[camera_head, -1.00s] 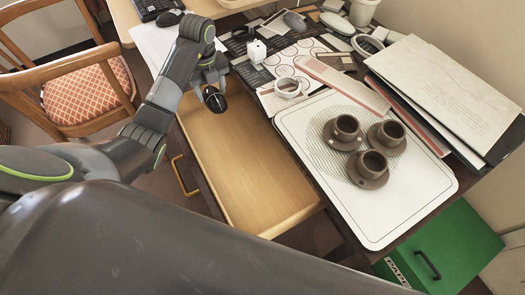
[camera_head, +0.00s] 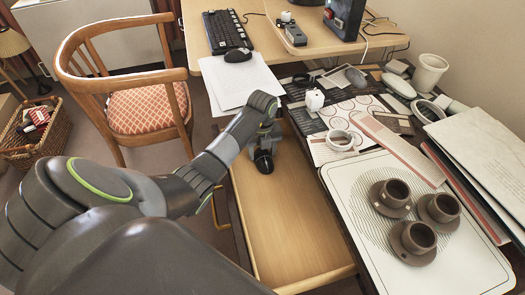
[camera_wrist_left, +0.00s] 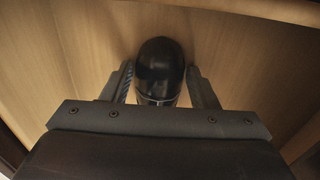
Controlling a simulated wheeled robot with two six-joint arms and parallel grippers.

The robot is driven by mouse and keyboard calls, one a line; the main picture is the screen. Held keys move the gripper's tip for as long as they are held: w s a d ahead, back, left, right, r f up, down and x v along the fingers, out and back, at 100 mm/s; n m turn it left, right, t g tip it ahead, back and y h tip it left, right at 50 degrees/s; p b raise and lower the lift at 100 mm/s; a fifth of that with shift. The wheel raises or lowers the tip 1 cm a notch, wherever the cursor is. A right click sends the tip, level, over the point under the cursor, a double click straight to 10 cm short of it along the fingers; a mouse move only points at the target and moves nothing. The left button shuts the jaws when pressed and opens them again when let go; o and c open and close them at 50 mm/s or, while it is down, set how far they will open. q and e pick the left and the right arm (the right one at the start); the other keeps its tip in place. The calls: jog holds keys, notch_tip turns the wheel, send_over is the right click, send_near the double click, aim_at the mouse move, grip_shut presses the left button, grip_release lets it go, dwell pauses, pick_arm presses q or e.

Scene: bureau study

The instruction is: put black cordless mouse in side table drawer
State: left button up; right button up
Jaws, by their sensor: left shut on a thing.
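My left gripper (camera_head: 264,150) is shut on a black mouse (camera_head: 264,163) over the far end of the open wooden side table drawer (camera_head: 290,225). In the left wrist view the dark rounded mouse (camera_wrist_left: 160,70) sits between the two fingers, with the pale wood of the drawer behind it. I cannot tell whether the mouse touches the drawer floor. The drawer is pulled out and looks empty apart from the gripper and mouse. My right gripper is not in view.
A white tray (camera_head: 350,215) with several brown cups and saucers covers the near tabletop beside the drawer. A white mug ring (camera_head: 341,141), papers and small items crowd behind it. Another black mouse (camera_head: 238,55) lies by a keyboard (camera_head: 226,32). A chair (camera_head: 146,108) stands left.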

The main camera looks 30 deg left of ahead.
pick_arm(q)
jog(key=shift+f, duration=0.15)
jog(key=o, duration=1)
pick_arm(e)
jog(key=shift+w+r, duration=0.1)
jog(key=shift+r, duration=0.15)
pick_arm(q)
notch_tip(320, 180, up, 10)
jog(key=shift+f+p, duration=0.25)
jog(key=shift+p, duration=0.55)
jog(key=shift+r+p, duration=1)
jog(key=shift+r, duration=0.45)
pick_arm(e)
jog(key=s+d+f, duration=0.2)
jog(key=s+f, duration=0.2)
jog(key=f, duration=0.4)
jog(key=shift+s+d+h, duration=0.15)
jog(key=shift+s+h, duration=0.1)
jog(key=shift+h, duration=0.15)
